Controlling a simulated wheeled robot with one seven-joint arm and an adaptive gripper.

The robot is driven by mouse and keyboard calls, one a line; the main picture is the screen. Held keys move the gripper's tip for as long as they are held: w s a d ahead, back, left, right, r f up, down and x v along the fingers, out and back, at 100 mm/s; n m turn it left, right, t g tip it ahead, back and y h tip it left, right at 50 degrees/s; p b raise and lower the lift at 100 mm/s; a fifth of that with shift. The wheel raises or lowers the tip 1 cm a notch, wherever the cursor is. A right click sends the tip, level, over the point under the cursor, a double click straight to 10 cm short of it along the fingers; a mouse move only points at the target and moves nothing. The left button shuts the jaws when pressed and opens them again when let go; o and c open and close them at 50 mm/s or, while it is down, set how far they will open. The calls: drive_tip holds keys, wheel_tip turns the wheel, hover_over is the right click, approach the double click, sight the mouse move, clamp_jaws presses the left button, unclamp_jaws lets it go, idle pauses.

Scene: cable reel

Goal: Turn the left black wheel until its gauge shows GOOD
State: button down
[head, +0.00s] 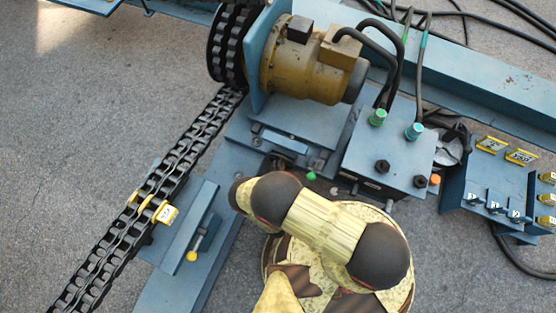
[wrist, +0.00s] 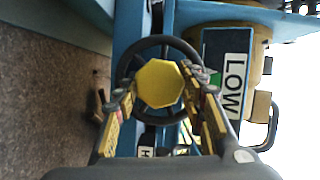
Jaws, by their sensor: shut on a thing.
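The black wheel (wrist: 155,39) is in the middle of the wrist view, with a yellow eight-sided hub (wrist: 159,84) at its centre. My gripper (wrist: 160,82) has one finger on each side of the hub and is shut on it, inside the wheel's rim. Right of the wheel is a gauge sign (wrist: 234,74) that reads LOW, turned sideways, with a green patch beside it. In the head view my arm covers the area below the blue machine. The wheel, the gauge and my fingertips cannot be made out there.
In the head view, a yellow-brown motor (head: 305,70) and a blue box (head: 385,150) with cables stand at the top. A black chain (head: 185,160) runs down the left. Small blue blocks with yellow labels (head: 490,145) are at the right. Grey floor is free at the left.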

drive_tip(key=shift+d+f, duration=0.1)
drive_tip(key=c, duration=1.1)
unclamp_jaws()
drive_tip(key=o, duration=0.5)
drive_tip(key=r, duration=1)
drive_tip(key=shift+a, duration=0.3)
drive_tip(key=shift+a+r, duration=0.1)
drive_tip(key=shift+r, duration=0.1)
drive_tip(key=c, duration=0.5)
drive_tip(key=shift+d+f, duration=0.15)
drive_tip(key=shift+d, duration=0.1)
drive_tip(key=shift+c, duration=0.2)
